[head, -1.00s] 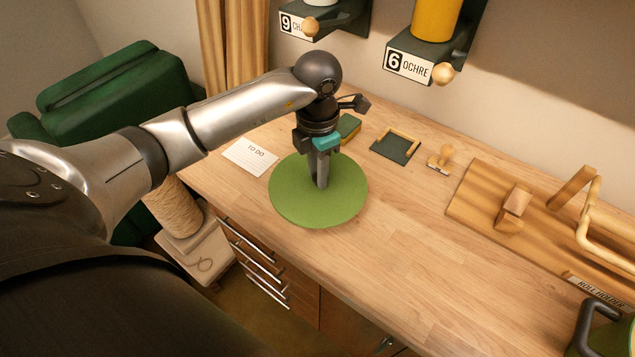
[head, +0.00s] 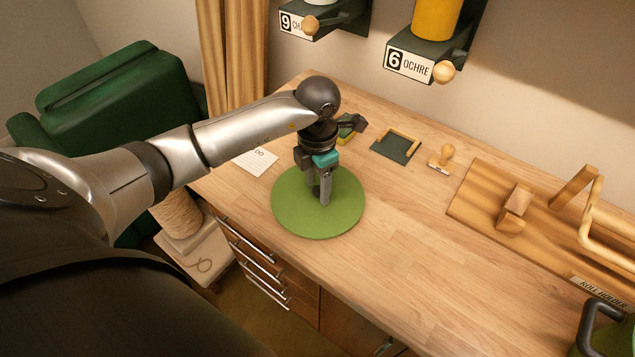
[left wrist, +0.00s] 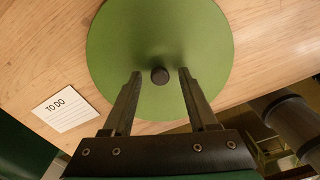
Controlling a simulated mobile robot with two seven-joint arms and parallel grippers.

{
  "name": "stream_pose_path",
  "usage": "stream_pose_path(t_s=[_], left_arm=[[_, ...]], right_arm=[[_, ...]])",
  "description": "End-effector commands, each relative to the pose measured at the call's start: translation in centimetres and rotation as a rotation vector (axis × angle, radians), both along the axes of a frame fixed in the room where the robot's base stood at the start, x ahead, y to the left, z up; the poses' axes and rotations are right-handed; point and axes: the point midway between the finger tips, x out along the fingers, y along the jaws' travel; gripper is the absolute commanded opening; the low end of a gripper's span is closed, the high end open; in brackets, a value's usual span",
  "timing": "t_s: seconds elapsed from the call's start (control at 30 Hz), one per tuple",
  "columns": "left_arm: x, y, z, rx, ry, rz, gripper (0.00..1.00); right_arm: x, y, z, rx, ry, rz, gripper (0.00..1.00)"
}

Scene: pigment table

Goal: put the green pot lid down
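The green pot lid (head: 300,218) lies flat on the wooden table, near its front edge. It also shows in the left wrist view (left wrist: 115,45), with its dark knob (left wrist: 160,75) at the middle. My left gripper (head: 320,198) points straight down over the lid. Its fingers (left wrist: 159,72) stand apart on either side of the knob, with a gap on both sides, so it is open. My right gripper is not in view.
A to-do card (head: 257,161) lies left of the lid. A sponge (head: 347,132), a small dark tray (head: 397,147) and a stamp (head: 440,158) lie behind. A wooden roll holder (head: 480,200) and a green pot (head: 622,336) stand right. The table front middle is clear.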

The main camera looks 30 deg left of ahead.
Motion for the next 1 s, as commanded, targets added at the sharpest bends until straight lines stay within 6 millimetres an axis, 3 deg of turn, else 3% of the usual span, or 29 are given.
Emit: stream_pose_path(t_s=[0.33, 0.8, 1.0], left_arm=[[0.1, 0.0, 1.0, 0.000, -0.004, 0.000, 0.58], [0.1, 0.0, 10.4, 0.001, -0.005, 0.000, 0.58], [0.0, 0.0, 12.1, 0.001, 0.000, 0.000, 0.58]], right_arm=[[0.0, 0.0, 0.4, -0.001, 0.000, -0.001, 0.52], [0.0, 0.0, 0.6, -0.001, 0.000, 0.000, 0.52], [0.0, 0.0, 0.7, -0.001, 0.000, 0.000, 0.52]])
